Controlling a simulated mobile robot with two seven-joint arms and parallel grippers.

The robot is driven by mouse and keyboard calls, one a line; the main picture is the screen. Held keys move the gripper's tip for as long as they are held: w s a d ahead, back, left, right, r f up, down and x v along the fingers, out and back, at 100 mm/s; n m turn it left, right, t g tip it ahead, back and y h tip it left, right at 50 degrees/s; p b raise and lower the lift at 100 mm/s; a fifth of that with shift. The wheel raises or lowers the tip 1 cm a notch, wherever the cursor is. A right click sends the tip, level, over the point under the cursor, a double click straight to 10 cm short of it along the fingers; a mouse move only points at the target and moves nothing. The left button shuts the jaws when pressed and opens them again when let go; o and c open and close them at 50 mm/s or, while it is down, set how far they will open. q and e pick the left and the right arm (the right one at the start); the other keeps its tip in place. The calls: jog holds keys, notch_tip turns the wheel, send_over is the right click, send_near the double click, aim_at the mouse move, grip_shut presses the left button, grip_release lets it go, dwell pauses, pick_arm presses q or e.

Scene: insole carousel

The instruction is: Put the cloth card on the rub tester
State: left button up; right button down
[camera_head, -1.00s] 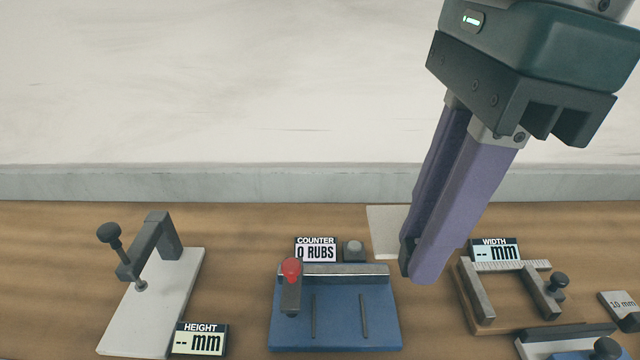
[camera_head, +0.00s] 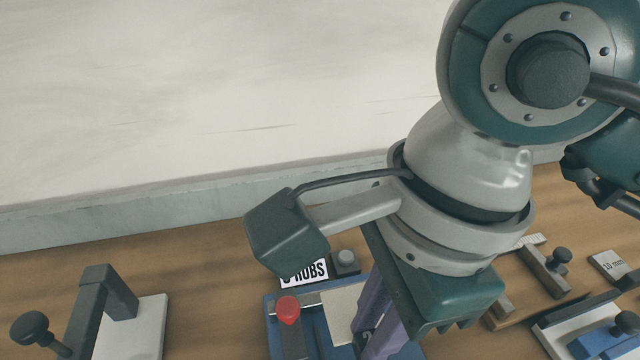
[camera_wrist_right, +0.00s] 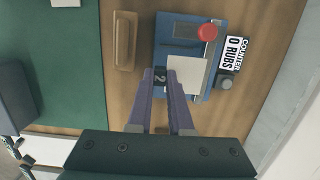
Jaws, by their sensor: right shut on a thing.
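The cloth card is a cream square (camera_head: 340,312) with a dark tab marked 2 (camera_wrist_right: 160,77). My right gripper (camera_wrist_right: 164,76) is shut on the tab; in the head view my own wrist and arm hide much of it. The card (camera_wrist_right: 188,74) overlaps the blue base of the rub tester (camera_wrist_right: 183,32), beside the red-knobbed arm (camera_wrist_right: 208,32). I cannot tell whether it touches the base or is just above it. In the head view the rub tester (camera_head: 274,345) is partly hidden by my right arm. My left gripper is not in view.
The rub counter (camera_head: 305,274) and a grey button (camera_head: 346,261) stand behind the tester. The height gauge (camera_head: 130,335) is at the left, the width gauge (camera_head: 545,270) at the right. A green mat (camera_wrist_right: 60,80) and a wooden piece (camera_wrist_right: 125,42) show in the wrist view.

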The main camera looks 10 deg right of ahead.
notch_tip(320, 180, down, 6)
jog(key=shift+f+b, duration=0.25)
jog(key=shift+b, duration=0.05)
jog(key=shift+w, duration=0.1)
jog(key=shift+f, duration=0.1)
jog(key=c, duration=0.8)
grip_release()
jog(key=shift+c, duration=0.2)
